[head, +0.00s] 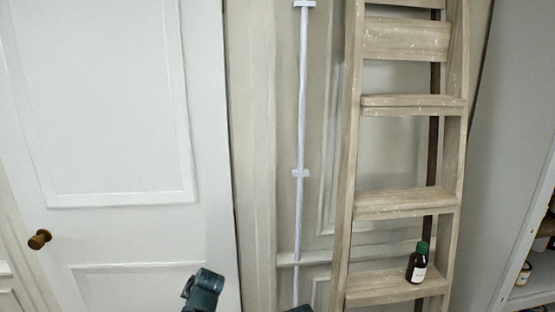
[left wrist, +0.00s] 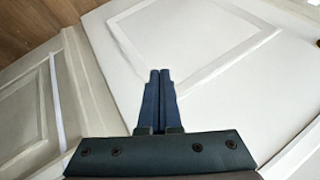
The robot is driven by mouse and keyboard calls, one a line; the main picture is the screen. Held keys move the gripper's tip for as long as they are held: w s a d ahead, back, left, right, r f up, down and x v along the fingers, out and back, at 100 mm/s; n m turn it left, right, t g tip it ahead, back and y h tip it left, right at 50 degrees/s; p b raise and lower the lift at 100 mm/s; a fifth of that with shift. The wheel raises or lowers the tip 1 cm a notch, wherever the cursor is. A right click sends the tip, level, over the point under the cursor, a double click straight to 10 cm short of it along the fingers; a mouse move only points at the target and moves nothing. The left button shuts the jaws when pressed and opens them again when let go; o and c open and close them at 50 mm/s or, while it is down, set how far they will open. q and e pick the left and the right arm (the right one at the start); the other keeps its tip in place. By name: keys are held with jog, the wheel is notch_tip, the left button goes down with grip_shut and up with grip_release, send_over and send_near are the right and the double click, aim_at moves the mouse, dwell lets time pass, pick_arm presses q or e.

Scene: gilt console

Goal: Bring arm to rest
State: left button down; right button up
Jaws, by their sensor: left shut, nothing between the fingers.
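My left gripper (left wrist: 160,73) shows in the left wrist view, with its two dark fingers together and nothing between them. A white panelled surface lies beyond the fingertips. In the head view, a dark teal part of my own arm shows at the bottom edge, in front of the white door. A small dark piece shows at the bottom edge to its right, too cut off to make out. My right gripper is not in view.
A white door (head: 110,235) with a brass knob (head: 39,239) is at the left. A worn wooden step ladder (head: 405,205) stands at the right. A dark bottle (head: 416,268) with a green cap stands on its low step. A shelf (head: 535,290) is at the far right.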

pick_arm(q)
jog(key=s+d+f+m+g+h, duration=0.1)
jog(key=s+d+f+g+h, duration=0.1)
jog(key=s+d, duration=0.8)
jog(key=s+d+f+m+g+h, duration=0.1)
jog(key=s+d+f+g+h, duration=0.1)
jog(key=s+d, duration=0.8)
jog(key=shift+s+d+f+g, duration=0.25)
jog(key=shift+d+g, duration=0.2)
jog(key=shift+g, duration=0.35)
